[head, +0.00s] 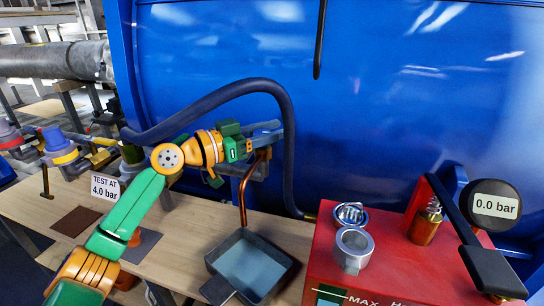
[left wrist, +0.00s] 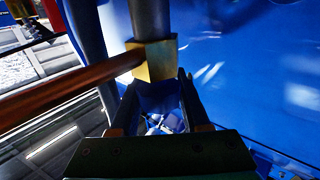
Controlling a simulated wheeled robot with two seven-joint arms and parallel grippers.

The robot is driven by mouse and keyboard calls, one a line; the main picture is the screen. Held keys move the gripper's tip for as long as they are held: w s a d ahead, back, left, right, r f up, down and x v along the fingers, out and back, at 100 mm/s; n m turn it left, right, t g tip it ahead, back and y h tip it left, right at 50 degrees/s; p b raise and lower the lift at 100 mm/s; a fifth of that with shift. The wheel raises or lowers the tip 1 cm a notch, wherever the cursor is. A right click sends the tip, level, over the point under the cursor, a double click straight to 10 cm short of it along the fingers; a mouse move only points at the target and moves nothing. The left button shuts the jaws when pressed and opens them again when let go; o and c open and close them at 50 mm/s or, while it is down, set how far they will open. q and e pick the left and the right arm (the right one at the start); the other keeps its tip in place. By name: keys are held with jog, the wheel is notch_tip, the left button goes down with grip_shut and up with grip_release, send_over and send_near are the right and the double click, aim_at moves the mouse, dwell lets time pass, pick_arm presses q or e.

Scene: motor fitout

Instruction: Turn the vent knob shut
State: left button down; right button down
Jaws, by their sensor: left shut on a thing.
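My left gripper (head: 264,134) reaches in from the left to the vent fitting in front of the blue tank. Its jaws are closed on the vent knob, which is mostly hidden between the fingers. In the left wrist view the fingers (left wrist: 165,108) meet the fitting just below a brass block (left wrist: 152,60). A copper pipe (left wrist: 75,95) runs from that block to the left and a grey pipe (left wrist: 148,18) runs up from it. In the head view the copper vent pipe (head: 243,190) bends down above a dark tray (head: 284,282). My right gripper is out of view.
A dark hose (head: 289,140) arches over the gripper and down to the red pump box (head: 390,264). The gauge (head: 495,205) reads 0.0 bar. A sign (head: 105,187) says TEST AT 4.0 bar. A brown mat (head: 76,221) lies on the wooden bench (head: 190,245).

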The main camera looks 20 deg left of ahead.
pick_arm(q)
jog(key=shift+d+f+m+g+h+b, duration=0.1)
jog(key=shift+m+g+h+b, duration=0.4)
jog(key=shift+g+h, duration=0.1)
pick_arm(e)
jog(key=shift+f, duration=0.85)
pick_arm(q)
jog(key=shift+s, duration=0.1)
jog(key=c, duration=0.6)
grip_release()
jog(key=shift+o, duration=1.1)
jog(key=shift+d, duration=0.15)
